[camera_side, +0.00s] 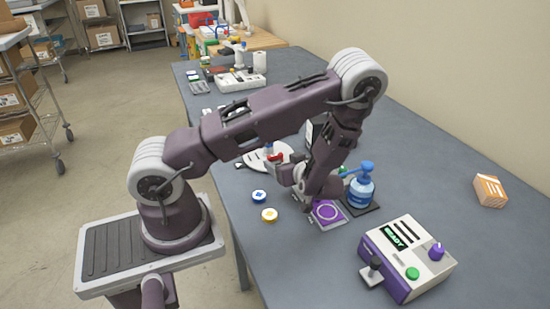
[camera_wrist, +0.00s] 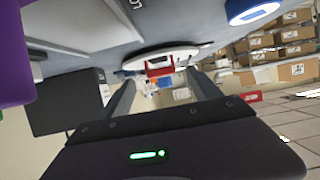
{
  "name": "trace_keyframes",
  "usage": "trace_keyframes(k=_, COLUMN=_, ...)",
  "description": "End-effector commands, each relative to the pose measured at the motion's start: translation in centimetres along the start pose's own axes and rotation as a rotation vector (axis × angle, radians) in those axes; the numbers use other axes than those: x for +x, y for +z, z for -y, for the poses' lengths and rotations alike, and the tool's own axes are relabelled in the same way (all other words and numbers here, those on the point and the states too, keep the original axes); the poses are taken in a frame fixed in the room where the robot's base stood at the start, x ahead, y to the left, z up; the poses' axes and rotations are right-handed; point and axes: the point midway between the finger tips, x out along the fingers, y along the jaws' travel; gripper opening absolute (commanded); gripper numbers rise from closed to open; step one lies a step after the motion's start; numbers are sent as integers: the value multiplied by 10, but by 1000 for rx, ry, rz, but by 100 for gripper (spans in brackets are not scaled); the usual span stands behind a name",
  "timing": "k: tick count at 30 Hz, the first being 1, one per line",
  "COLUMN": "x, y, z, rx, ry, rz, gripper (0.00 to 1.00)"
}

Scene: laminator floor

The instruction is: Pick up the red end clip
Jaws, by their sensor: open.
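The red end clip (camera_side: 276,156) appears as a small red piece at the white round plate (camera_side: 258,160), in the middle of the table in the side view. In the wrist view a red piece (camera_wrist: 158,69), apparently the clip, shows ahead between my fingers, against the white plate (camera_wrist: 170,55). My gripper (camera_wrist: 162,82) is open, its two dark fingers apart with nothing between them. The clip looks beyond the fingertips, not touched. In the side view my arm reaches down beside the plate, and the fingers are not clearly visible.
A blue disc (camera_side: 259,196) and a yellow disc (camera_side: 269,215) lie nearby. A READY machine (camera_side: 407,260) is at the front right. A black box (camera_wrist: 66,102) shows left in the wrist view.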

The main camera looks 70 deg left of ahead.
Motion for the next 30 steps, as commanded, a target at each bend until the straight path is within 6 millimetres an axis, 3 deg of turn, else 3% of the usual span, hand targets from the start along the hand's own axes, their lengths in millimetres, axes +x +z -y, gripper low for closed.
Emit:
trace_keyframes(k=9, x=55, y=-2, z=2, rx=-2, ry=-5, rz=-1, gripper=73)
trace_keyframes(k=18, x=63, y=-2, z=1, rx=-1, ry=0, rz=-1, gripper=71)
trace_keyframes(k=27, x=62, y=-2, z=1, rx=-1, ry=0, rz=-1, gripper=12)
trace_keyframes(k=30, x=62, y=-2, z=1, rx=-1, ry=0, rz=-1, gripper=9)
